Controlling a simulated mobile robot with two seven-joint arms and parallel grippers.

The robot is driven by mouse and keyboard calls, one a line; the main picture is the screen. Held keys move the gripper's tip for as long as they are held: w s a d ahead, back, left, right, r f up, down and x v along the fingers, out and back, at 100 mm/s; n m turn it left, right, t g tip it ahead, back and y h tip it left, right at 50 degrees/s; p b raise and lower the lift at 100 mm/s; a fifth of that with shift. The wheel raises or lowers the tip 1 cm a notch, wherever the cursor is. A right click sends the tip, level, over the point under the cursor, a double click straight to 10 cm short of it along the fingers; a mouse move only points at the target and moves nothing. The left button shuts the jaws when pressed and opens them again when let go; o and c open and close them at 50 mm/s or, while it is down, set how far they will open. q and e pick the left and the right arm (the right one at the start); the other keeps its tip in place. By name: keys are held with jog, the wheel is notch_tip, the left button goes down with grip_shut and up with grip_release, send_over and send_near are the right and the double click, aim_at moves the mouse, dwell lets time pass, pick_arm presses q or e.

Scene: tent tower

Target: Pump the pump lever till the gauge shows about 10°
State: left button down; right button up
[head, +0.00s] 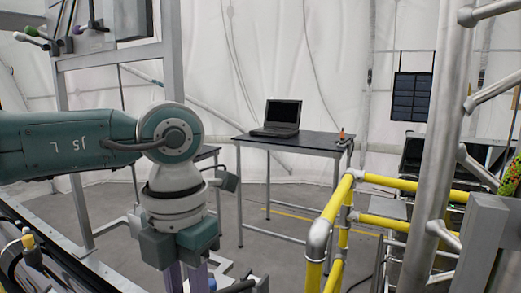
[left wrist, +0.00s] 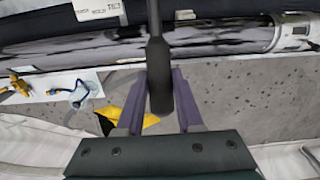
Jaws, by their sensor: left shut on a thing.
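In the left wrist view a dark bar with a thicker rounded end, the pump lever (left wrist: 159,75), stands between the two purple fingers of my left gripper (left wrist: 160,95). The fingers are shut on its thick end. In the head view my left gripper (head: 185,279) points down at the bottom edge; its fingertips and the lever are cut off there. I cannot make out a gauge face in either view. My right gripper is in neither view.
Yellow railings (head: 341,205) and metal truss tubes (head: 445,130) stand at the right. A table (head: 290,141) with a laptop (head: 282,118) stands behind. In the left wrist view, a metal tube (left wrist: 215,42) runs across, and a white plate (left wrist: 55,98) carries yellow fittings.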

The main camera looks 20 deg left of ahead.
pick_arm(q)
notch_tip(320, 180, down, 9)
jog(key=s+b, duration=0.2)
jog(key=b, duration=0.3)
jog(key=shift+s+a+r+b, duration=0.2)
jog(key=shift+s+b, duration=0.1)
jog(key=shift+b, duration=0.1)
dwell(0.9)
jog(key=shift+f, duration=0.1)
jog(key=shift+f+b, duration=1.85)
jog(key=shift+f, duration=0.05)
notch_tip(320, 180, up, 6)
jog(key=p, duration=0.4)
jog(key=shift+w+r+p, duration=0.2)
jog(key=shift+w+p, duration=0.1)
jog(key=shift+p, duration=0.1)
jog(key=shift+d, duration=0.1)
